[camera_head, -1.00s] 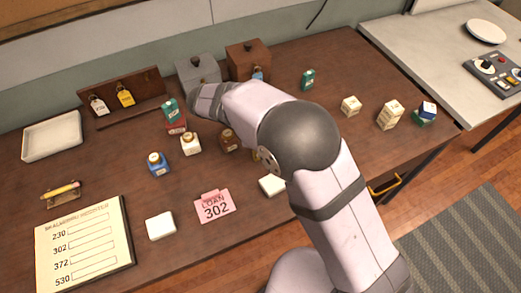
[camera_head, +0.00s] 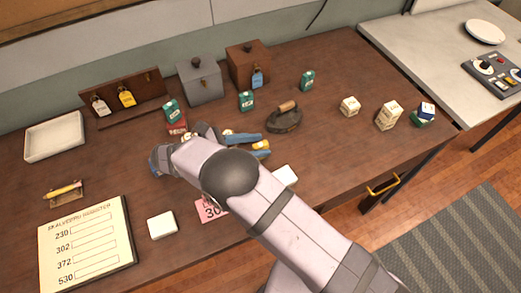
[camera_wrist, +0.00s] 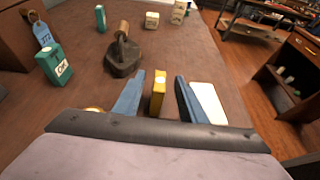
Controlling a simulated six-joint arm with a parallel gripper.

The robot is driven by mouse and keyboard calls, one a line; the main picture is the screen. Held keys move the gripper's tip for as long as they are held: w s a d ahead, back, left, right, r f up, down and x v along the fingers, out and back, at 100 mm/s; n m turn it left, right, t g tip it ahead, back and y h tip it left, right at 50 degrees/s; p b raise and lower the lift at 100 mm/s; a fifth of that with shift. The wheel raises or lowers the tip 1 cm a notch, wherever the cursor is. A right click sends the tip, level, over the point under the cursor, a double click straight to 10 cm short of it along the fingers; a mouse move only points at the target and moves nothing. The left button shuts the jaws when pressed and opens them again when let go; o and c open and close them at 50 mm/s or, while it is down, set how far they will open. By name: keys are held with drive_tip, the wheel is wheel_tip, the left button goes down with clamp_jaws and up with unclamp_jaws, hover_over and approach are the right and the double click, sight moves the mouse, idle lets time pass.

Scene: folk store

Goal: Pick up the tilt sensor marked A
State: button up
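A small upright yellow block (camera_wrist: 158,92) with a pale spot on its top stands on the table in the wrist view. No letter on it is legible, so I cannot tell whether it is the tilt sensor marked A. It also shows in the head view as a small yellow piece (camera_head: 262,145). My gripper (camera_wrist: 160,80) is open, its two blue fingers pointing along the table on either side of the block. There is a visible gap to the right finger. My gripper also shows in the head view (camera_head: 263,147), low over the table.
A dark iron (camera_head: 285,119) with a wooden handle stands just beyond the fingers. A green box (camera_head: 247,100) stands farther back. A white block (camera_head: 286,175) lies beside the right finger. Cream boxes (camera_head: 350,106) stand to the right. A pink card (camera_head: 211,210) is partly under my arm.

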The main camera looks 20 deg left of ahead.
sight(260, 145)
drive_tip(key=shift+p+x, duration=1.5)
drive_tip(key=shift+x, duration=0.65)
drive_tip(key=shift+w+d+f, duration=0.35)
drive_tip(key=shift+w+d, duration=0.1)
drive_tip(key=shift+d, duration=0.05)
clamp_jaws()
